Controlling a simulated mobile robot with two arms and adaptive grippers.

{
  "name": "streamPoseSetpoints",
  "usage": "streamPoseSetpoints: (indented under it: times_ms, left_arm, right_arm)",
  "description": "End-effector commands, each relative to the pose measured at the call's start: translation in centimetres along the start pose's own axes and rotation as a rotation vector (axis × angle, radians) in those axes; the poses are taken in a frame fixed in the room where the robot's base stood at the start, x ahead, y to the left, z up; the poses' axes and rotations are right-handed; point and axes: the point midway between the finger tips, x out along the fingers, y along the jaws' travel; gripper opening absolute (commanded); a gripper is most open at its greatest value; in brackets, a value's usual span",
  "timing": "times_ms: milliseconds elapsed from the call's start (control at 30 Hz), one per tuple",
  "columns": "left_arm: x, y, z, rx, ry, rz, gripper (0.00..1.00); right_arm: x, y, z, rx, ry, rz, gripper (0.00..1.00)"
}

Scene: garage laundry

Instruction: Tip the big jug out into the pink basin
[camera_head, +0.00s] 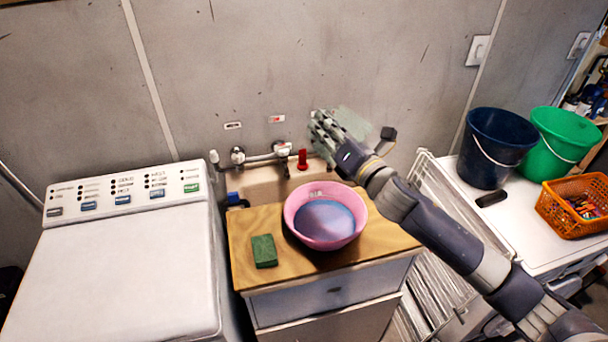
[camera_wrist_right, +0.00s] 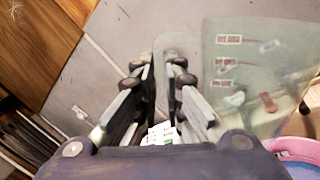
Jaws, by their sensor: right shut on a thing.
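The pink basin (camera_head: 291,222) stands on the wooden top of a small cabinet. A flat bluish round area (camera_head: 324,221) fills its lower inside; I cannot tell whether it is liquid. My right gripper (camera_head: 322,122) is shut on the big jug (camera_head: 355,122), behind and above the basin. The jug is pale green and see-through, mostly hidden by the gripper in the head view. In the right wrist view the jug (camera_wrist_right: 262,75) spreads right of the fingers (camera_wrist_right: 172,68), with the basin's rim (camera_wrist_right: 298,147) at lower right. Its tilt and contents are unclear. My left gripper is out of view.
A green sponge (camera_head: 264,251) lies left of the basin on the wooden top (camera_head: 250,225). A washer (camera_head: 125,270) stands at left. Pipes with a red-handled tap (camera_head: 302,160) run behind. At right are a dark blue bucket (camera_head: 485,150), a green bucket (camera_head: 548,160) and an orange basket (camera_head: 560,218).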

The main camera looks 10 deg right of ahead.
Motion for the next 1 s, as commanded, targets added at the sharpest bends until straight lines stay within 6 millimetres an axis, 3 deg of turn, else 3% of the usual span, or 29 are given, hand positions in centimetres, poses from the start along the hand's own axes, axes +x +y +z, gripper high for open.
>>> streamPoseSetpoints:
  times_ms: [333, 733, 1000]
  left_arm:
    - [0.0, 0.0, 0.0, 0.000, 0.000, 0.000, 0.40]
    - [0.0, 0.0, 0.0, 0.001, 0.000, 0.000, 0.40]
    - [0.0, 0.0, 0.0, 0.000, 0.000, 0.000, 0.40]
  right_arm:
    - [0.0, 0.1, 0.1, -0.038, 0.007, 0.001, 0.00]
    - [0.1, 0.7, 1.1, -0.512, 0.097, 0.003, 0.00]
    - [0.1, 0.7, 1.0, -0.608, 0.120, 0.002, 0.00]
